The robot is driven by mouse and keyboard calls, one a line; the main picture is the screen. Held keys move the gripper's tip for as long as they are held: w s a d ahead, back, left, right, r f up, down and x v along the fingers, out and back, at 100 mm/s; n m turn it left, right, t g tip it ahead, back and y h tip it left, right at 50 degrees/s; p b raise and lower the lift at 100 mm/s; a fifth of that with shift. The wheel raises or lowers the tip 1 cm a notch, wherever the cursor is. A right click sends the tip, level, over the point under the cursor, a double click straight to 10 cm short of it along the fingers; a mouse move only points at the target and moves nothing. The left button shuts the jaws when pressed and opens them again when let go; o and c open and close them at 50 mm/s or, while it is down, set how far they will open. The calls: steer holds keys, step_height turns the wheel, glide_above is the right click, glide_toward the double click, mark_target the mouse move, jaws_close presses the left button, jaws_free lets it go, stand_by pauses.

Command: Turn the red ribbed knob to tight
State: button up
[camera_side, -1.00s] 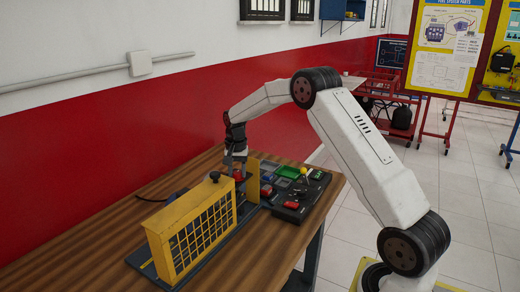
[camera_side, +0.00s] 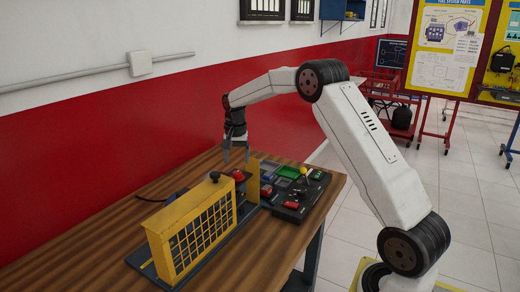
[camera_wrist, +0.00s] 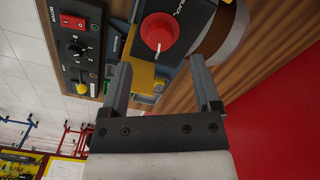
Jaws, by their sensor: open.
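The red knob (camera_wrist: 159,34) shows near the top of the wrist view, on a dark panel with partly cut-off lettering. A short white mark on it points toward the bottom of that view. In the side view the red knob (camera_side: 239,175) sits at the far end of the yellow-framed trainer (camera_side: 190,238). My gripper (camera_side: 237,160) points down just above the knob, apart from it. In the wrist view my gripper (camera_wrist: 160,64) is open, with nothing between its fingers. The panel's tightness markings cannot be read.
A dark control panel (camera_wrist: 77,45) with switches and a yellow knob (camera_wrist: 82,89) lies beside the red knob. In the side view this panel (camera_side: 292,205) sits to the right, near the table edge. The wooden table (camera_side: 120,222) is clear at left.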

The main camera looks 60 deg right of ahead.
steer(key=shift+r, duration=1.4)
steer(key=shift+a, duration=0.1)
steer(key=shift+s+a+n, duration=0.25)
steer(key=shift+a+n, duration=0.1)
steer(key=shift+n, duration=0.05)
steer(key=s+a+f+n+t, duration=0.1)
steer(key=s+a+f+n, duration=0.3)
steer(key=s+a, duration=0.6)
steer(key=s+a+f+n+t, duration=0.1)
steer(key=s+a+f+n, duration=0.3)
steer(key=s+a+n, duration=0.3)
steer(key=s+a, duration=0.4)
steer(key=s, duration=0.1)
steer(key=shift+s+t, duration=0.3)
